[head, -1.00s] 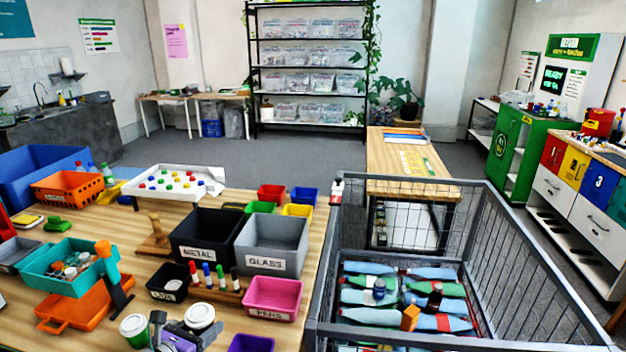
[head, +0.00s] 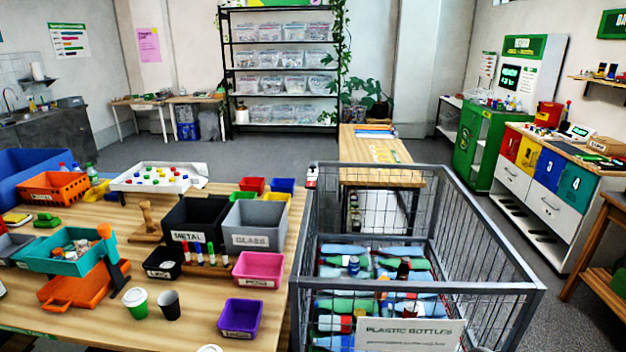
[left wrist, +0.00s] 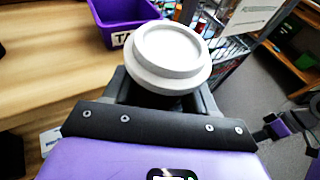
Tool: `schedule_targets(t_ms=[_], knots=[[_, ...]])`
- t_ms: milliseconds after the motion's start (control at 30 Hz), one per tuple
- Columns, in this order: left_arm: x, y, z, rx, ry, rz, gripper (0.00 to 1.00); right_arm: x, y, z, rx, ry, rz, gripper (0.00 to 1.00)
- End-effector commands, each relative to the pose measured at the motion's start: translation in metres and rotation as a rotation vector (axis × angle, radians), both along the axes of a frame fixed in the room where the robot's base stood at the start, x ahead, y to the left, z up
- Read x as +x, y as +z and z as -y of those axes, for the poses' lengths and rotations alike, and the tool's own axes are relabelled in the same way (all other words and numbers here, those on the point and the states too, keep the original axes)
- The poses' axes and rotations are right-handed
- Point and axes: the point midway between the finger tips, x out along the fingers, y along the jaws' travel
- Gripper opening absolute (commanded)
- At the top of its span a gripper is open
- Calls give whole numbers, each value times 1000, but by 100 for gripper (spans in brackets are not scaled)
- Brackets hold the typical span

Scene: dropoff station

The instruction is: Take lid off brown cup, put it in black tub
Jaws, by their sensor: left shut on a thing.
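My left gripper (left wrist: 165,92) is shut on a white round lid (left wrist: 167,50), which hides most of its fingertips. The lid also shows at the bottom edge of the head view (head: 210,349), off the table's cups. The brown cup (head: 169,305) stands upright and open, without a lid, on the wooden table. Left of it stands a green cup (head: 135,302) with a white lid on. The small black tub (head: 163,268) sits behind the cups, with something pale inside. A purple and black part at the right of the left wrist view looks like my right gripper (left wrist: 268,132); its fingers are unclear.
A purple tub (head: 240,318) and a pink tub (head: 257,270) stand right of the cups. A rack of markers (head: 206,262) is right beside the black tub. An orange tray (head: 85,287) lies to the left. A wire cage of bottles (head: 295,310) borders the table.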

Motion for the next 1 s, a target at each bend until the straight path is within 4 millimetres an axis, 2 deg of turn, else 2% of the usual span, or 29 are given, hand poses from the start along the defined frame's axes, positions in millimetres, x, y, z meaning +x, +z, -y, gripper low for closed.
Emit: schedule_targets(t_ms=[33, 200, 333, 600, 733, 867, 1000], knots=[[-4, -14, 10, -6, -51, -7, 7, 0, 0, 0, 0, 0, -1, 27], [-17, -53, 44, -5, -235, -4, 7, 0, 0, 0, 0, 0, -1, 27], [-24, -73, 61, -3, -330, -1, 7, 0, 0, 0, 0, 0, -1, 27], [-23, -70, 58, 1, -320, 2, 7, 0, 0, 0, 0, 0, -1, 27], [-23, -63, 64, 1, -341, 4, 7, 0, 0, 0, 0, 0, -1, 27], [-26, -44, 79, 4, -404, 7, 7, 0, 0, 0, 0, 0, -1, 27], [-30, -15, 103, 4, -507, 8, 7, 0, 0, 0, 0, 0, -1, 27]])
